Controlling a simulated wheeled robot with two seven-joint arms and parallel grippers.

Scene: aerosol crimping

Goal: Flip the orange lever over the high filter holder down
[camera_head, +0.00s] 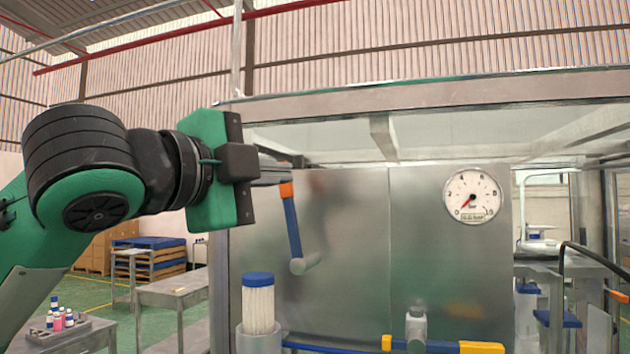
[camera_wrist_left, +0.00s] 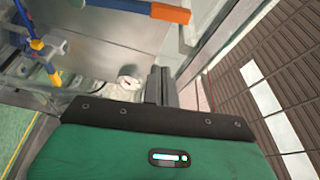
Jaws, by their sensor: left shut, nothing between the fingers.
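The orange-tipped blue lever (camera_head: 292,228) stands nearly upright on a grey pivot in front of the steel panel, with its orange end (camera_head: 287,190) at the top. It also shows at the top of the left wrist view, its orange tip (camera_wrist_left: 170,13) pointing right. Below the lever and to its left is a white pleated filter with a blue cap (camera_head: 258,300) in a grey holder (camera_head: 258,343). My left gripper (camera_head: 288,170) is shut and empty, its fingertips close to the lever's orange end. I cannot tell whether they touch. My right gripper is out of view.
A pressure gauge (camera_head: 473,196) is on the panel to the right. A second blue lever with yellow parts (camera_head: 482,347) lies flat at the lower edge. A steel frame beam (camera_head: 420,98) runs across above the panel.

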